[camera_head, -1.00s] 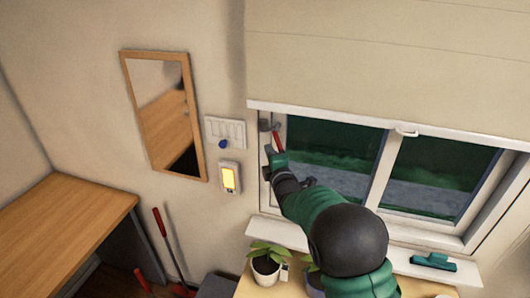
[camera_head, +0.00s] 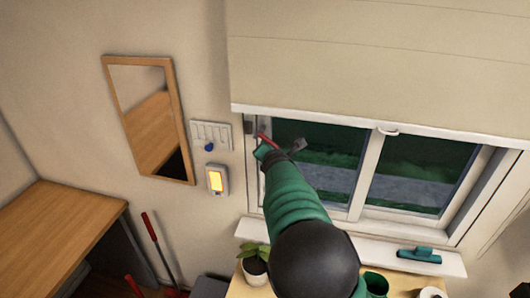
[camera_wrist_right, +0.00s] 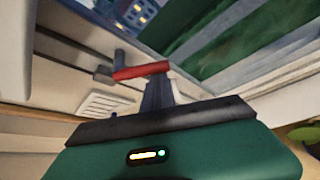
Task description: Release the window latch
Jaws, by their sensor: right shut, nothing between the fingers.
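The window latch has a red handle (camera_head: 263,136) at the upper left corner of the window frame (camera_head: 255,185). In the right wrist view the red handle (camera_wrist_right: 141,71) lies nearly level across the picture, on a grey mount. My right gripper (camera_head: 262,147) is at the latch, just below the handle. Its dark fingers (camera_wrist_right: 158,91) are shut and empty, with their tips close to the handle's lower side; I cannot tell whether they touch. My green right arm hides part of the window's left side. My left gripper is not in view.
A blind (camera_head: 380,60) hangs above.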

